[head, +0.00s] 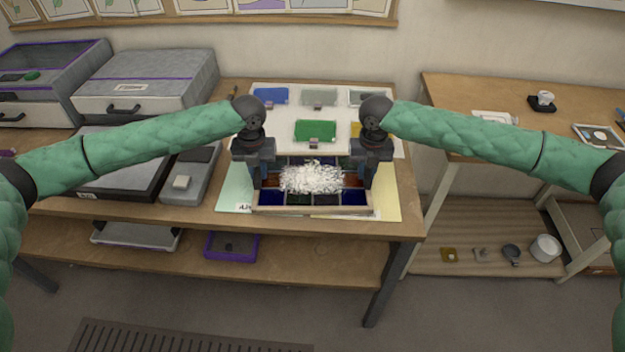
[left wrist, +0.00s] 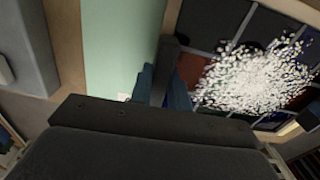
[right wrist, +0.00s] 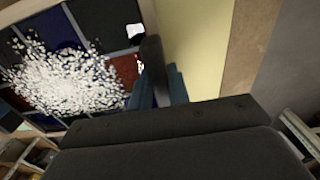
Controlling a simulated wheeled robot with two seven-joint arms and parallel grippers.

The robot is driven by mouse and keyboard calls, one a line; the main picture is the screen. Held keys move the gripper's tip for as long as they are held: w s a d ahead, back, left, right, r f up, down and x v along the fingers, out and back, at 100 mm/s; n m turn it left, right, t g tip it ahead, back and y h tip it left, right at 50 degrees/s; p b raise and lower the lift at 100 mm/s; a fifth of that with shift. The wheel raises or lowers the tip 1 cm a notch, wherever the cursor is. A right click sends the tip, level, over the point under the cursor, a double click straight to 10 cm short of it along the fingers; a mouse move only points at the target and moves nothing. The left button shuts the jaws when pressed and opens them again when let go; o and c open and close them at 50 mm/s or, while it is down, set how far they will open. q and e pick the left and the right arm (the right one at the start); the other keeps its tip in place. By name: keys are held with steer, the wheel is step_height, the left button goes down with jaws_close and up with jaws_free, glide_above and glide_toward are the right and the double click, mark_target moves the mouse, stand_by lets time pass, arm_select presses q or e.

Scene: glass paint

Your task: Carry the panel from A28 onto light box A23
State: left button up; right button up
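The panel (head: 313,210) is a wooden-framed grid of dark blue, red and green panes with a heap of white granules over its middle. It lies level at the table's front, over a pale green and yellow surface; I cannot tell whether it touches it. My left gripper (head: 262,180) is at its left end and my right gripper (head: 368,180) at its right end. In both wrist views, the left (left wrist: 164,88) and right (right wrist: 163,85) fingers close around dark grips on the frame. A low grey-topped box (head: 105,175) with a small label, perhaps the light box, stands left; its label is unreadable.
A grey unit (head: 198,178) with a small block stands between that box and the panel. Behind the panel, a white board (head: 285,128) carries coloured glass samples. Drawer cases (head: 150,80) stand at back left. A gap separates the right-hand table (head: 455,95).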

arm_select(q)
jaws_close()
arm_select(e)
jaws_close()
arm_select(q)
steer(key=shift+w+r, duration=0.1)
arm_select(e)
steer(key=shift+r, duration=0.1)
stand_by(0.8)
steer(key=shift+r, duration=0.1)
